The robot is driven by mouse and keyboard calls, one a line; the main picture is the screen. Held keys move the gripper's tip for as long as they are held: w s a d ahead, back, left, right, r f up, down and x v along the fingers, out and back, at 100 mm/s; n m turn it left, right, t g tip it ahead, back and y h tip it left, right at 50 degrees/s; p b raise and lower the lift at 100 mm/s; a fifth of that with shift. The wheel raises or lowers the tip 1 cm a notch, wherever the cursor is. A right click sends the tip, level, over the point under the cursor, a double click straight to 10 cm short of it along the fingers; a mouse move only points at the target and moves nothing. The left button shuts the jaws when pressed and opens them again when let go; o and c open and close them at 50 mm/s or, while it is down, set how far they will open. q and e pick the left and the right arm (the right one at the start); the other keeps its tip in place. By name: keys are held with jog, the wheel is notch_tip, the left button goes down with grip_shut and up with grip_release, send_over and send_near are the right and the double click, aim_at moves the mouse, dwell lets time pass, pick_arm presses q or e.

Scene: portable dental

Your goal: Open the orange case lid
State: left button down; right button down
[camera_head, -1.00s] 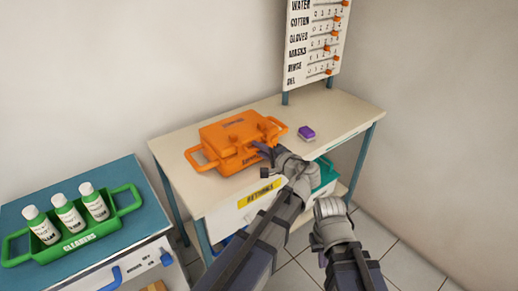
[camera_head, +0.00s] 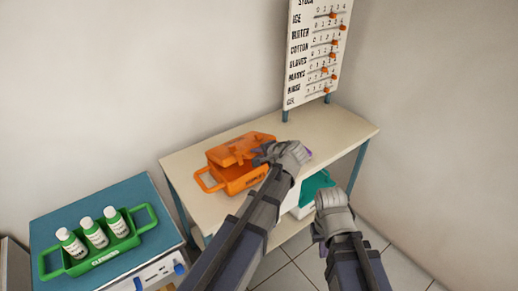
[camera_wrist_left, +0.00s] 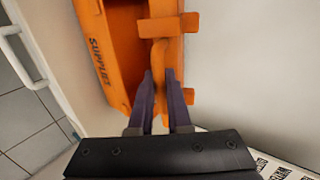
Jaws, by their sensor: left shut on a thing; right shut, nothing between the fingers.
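The orange case (camera_head: 240,180) sits on the beige table, with its lid (camera_head: 240,147) raised part way and tilted. A gap shows between lid and base. My left gripper (camera_head: 259,156) is at the right end of the lid. In the left wrist view, its two dark purple fingers (camera_wrist_left: 160,82) are shut on an orange tab (camera_wrist_left: 159,60) at the lid's side. The opened inside of the case (camera_wrist_left: 128,35) looks empty where visible. My right gripper (camera_head: 318,238) is shut and empty, held low in front of the table, its fingertips partly hidden.
The beige table (camera_head: 345,128) has free room at the right. A purple block (camera_head: 308,154) is mostly hidden behind my left gripper. A teal bin (camera_head: 318,182) is below. A green bottle tray (camera_head: 148,222) stands on the blue-topped cabinet at left. A stock board (camera_head: 318,50) rises behind.

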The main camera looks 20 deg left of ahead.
pick_arm(q)
jog(key=w+a+r+g+h+p, duration=0.1)
jog(key=r+p, duration=0.1)
jog(key=p, duration=0.2)
jog(key=w+a+r+h+p, duration=0.1)
jog(key=a+r+p, duration=0.1)
jog(key=r+p, duration=0.1)
jog(key=w+a+r+g+h+p, duration=0.1)
jog(key=r+p, duration=0.1)
jog(key=p, duration=0.3)
jog(key=shift+w+a+r+g+h, duration=0.25)
jog(key=shift+w+r+g+h, duration=0.05)
jog(key=shift+w, duration=0.05)
jog(key=w+a+r+g+h+p, duration=0.3)
jog(key=w+a+p, duration=0.3)
jog(key=a, duration=0.3)
jog(key=shift+w+r+g+h, duration=0.2)
jog(key=shift+w+g+h, duration=0.15)
jog(key=shift+h, duration=0.45)
jog(key=shift+a+p, duration=0.1)
jog(key=shift+p, duration=0.2)
jog(key=c, duration=0.9)
grip_release()
jog(key=shift+o, duration=0.2)
